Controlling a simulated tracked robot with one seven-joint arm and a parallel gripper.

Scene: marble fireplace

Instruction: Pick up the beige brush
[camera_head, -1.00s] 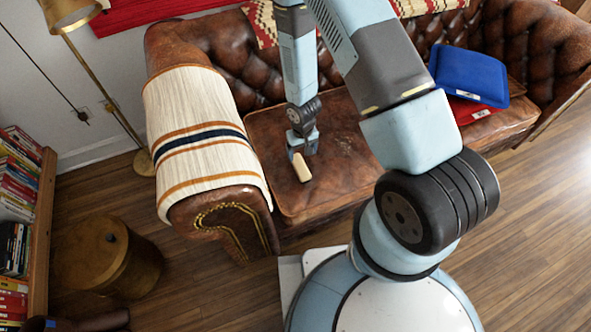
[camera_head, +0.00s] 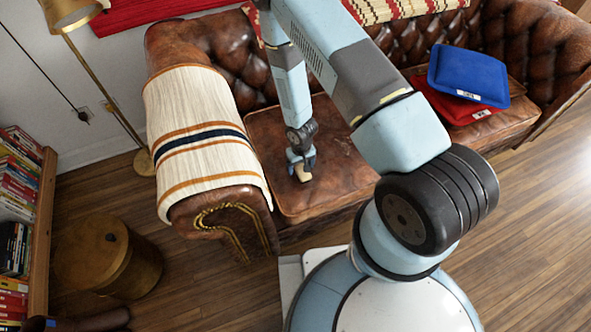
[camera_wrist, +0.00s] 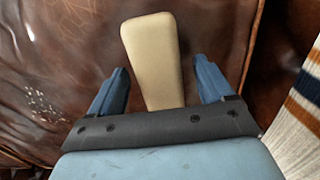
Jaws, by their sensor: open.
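The beige brush (camera_wrist: 153,55) lies on the brown leather sofa seat (camera_head: 340,172). In the wrist view it sits between my two blue fingers, with a gap on each side, and its far end reaches past the fingertips. Its near end is hidden behind my gripper's dark bar. My gripper (camera_wrist: 162,78) is open around the brush and not closed on it. In the head view my gripper (camera_head: 302,170) is low over the left part of the seat, covering much of the brush (camera_head: 303,176).
A striped blanket (camera_head: 200,130) covers the sofa's left armrest, close beside my gripper. Blue (camera_head: 468,74) and red (camera_head: 450,104) cushions lie on the seat's right. A round wooden box (camera_head: 108,258) and a bookshelf (camera_head: 40,230) stand at the left.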

